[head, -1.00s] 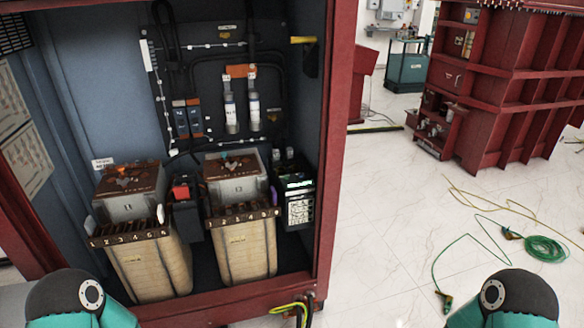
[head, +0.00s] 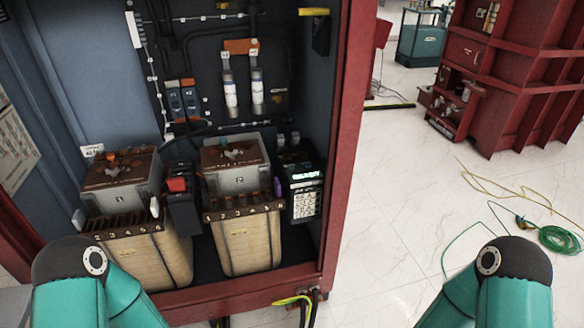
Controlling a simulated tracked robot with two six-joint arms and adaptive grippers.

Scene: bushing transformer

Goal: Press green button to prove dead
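An open red cabinet (head: 345,150) stands in front of me. A dark unit with a red top (head: 177,185) stands between two transformers, the left (head: 150,260) and the right (head: 245,245). I cannot make out a distinct green button at this size. Teal links of my two arms show at the bottom left and bottom right. Neither gripper is in the picture.
The cabinet's red sill (head: 240,293) and right post border the opening. Yellow-green cables (head: 292,300) hang at its lower right corner. A coiled green cable (head: 560,240) lies on the pale floor at right. Another red cabinet (head: 520,80) stands at the back right.

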